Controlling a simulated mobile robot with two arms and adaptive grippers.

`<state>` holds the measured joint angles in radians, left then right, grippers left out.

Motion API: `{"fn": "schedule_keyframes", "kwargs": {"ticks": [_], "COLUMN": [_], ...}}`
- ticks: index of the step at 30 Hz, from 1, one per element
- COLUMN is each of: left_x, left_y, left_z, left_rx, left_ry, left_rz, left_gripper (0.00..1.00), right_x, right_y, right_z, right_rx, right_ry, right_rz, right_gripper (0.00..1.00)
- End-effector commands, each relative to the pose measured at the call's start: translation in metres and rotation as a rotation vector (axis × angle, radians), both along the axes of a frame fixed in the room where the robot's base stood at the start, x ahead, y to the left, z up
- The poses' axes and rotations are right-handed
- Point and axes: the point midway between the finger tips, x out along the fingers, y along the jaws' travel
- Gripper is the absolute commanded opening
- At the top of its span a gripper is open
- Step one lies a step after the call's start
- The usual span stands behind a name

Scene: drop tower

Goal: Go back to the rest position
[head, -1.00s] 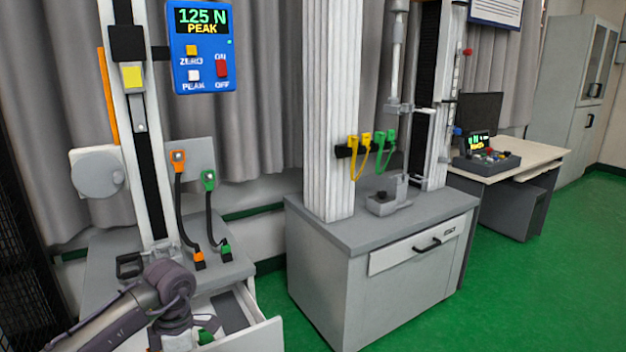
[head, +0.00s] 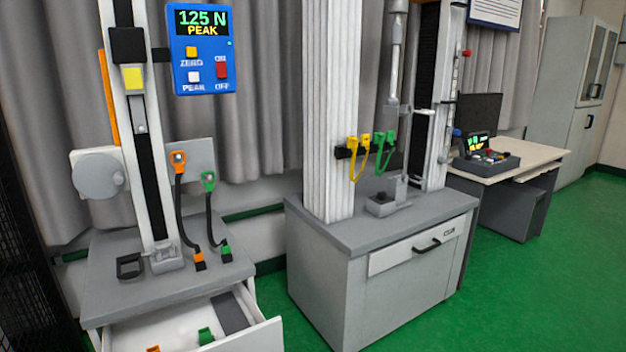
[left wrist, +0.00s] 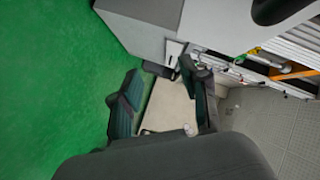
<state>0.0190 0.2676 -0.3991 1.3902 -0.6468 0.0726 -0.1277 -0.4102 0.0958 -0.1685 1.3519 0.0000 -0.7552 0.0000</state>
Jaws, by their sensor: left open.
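My left gripper (left wrist: 160,105) shows in the left wrist view with its two dark fingers spread apart and nothing between them. Green floor lies to its left and a pale surface shows between the fingers. In the head view neither of my grippers shows. The drop tower (head: 152,150) stands on a grey bench (head: 150,285) at the left of the head view. Its blue display (head: 202,50) reads 125 N PEAK. The drawer (head: 260,335) below is open, with a green item (head: 206,336) and an orange item (head: 152,349) inside.
A grey cabinet (head: 320,290) with a white column (head: 332,120) and a shut drawer (head: 415,250) stands in the middle. A desk (head: 510,165) with a monitor (head: 479,113) and control box (head: 487,161) stands behind it at right. The green floor (head: 530,280) is clear at front right.

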Motion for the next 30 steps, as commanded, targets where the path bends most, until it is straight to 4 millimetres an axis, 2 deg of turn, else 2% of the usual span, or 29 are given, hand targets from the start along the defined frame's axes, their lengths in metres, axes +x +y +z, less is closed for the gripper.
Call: {"fn": "schedule_keyframes", "kwargs": {"ticks": [1, 3, 5, 6, 9, 12, 18, 23, 25, 30], "left_x": [-0.018, -0.046, -0.074, -0.095, -0.149, -0.198, -0.277, -0.333, -0.345, -0.374], "left_y": [0.016, 0.037, 0.051, 0.059, 0.072, 0.078, 0.079, 0.075, 0.076, 0.081], "left_z": [-0.033, -0.074, -0.107, -0.128, -0.171, -0.201, -0.236, -0.251, -0.243, -0.24], "left_rx": [-0.057, -0.123, -0.173, -0.202, -0.263, -0.307, -0.364, -0.399, -0.395, -0.378], "left_ry": [0.12, 0.278, 0.409, 0.493, 0.688, 0.847, 1.082, 1.243, 1.264, 1.278], "left_rz": [0.107, 0.249, 0.36, 0.429, 0.58, 0.696, 0.857, 0.959, 0.971, 0.972], "left_gripper": [0.45, 0.45, 0.45, 0.45, 0.45, 0.45, 0.45, 0.45, 0.45, 0.45], "right_x": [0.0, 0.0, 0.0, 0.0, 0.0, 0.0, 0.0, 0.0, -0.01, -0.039], "right_y": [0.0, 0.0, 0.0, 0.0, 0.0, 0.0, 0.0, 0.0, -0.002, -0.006], "right_z": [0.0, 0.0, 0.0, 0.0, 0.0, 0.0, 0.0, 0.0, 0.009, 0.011], "right_rx": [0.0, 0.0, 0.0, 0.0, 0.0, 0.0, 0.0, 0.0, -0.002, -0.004], "right_ry": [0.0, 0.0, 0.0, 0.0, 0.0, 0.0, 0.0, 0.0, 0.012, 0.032], "right_rz": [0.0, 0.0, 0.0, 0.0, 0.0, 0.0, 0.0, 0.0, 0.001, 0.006], "right_gripper": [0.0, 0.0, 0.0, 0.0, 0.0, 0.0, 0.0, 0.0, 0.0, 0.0]}}
